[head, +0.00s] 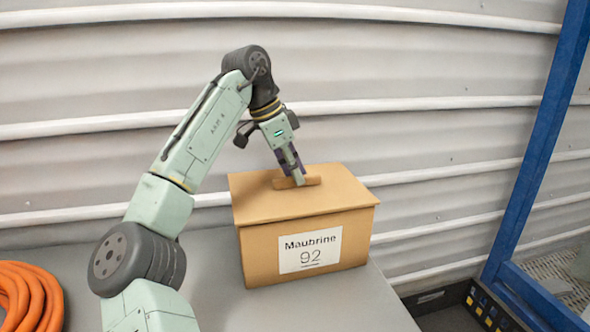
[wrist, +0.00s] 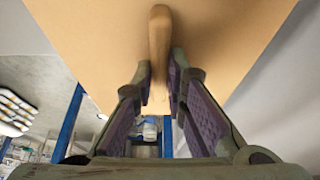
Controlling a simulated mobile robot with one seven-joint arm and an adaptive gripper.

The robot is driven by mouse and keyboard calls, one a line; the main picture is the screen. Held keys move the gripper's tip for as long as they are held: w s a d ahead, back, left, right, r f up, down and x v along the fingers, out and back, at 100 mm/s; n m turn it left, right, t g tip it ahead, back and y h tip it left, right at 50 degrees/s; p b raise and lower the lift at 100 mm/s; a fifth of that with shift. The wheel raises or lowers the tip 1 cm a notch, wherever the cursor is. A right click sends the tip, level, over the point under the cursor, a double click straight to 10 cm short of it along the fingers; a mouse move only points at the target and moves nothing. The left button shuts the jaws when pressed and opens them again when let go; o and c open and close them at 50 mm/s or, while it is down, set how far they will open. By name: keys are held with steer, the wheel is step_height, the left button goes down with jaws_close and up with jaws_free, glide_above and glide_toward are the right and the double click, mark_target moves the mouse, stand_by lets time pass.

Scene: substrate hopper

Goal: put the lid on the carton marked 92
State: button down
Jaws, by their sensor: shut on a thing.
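The carton (head: 257,255) stands upright on a grey table and carries a white label reading "Maubrine 92". A flat cardboard-coloured lid (head: 330,200) lies over the carton's top in the head view, with its edge reaching slightly past the walls. A brown handle (head: 312,180) stands up from the middle of the lid. My gripper (head: 298,182) is shut on this handle from above. In the wrist view the handle (wrist: 160,40) sits between my two fingers (wrist: 160,88), and the lid (wrist: 100,50) fills the upper middle. The far side of the carton is hidden.
A coiled orange hose (head: 30,298) lies at the left of the grey table (head: 345,305). A blue metal frame (head: 527,160) stands at the right, with a dark crate (head: 488,305) below it. A ribbed light wall runs behind the carton.

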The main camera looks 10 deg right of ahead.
stand_by(0.3)
steer(key=c, duration=1.5)
jaws_free()
steer(key=shift+c, duration=0.2)
steer(key=v, duration=1.2)
steer(key=shift+f, duration=0.1)
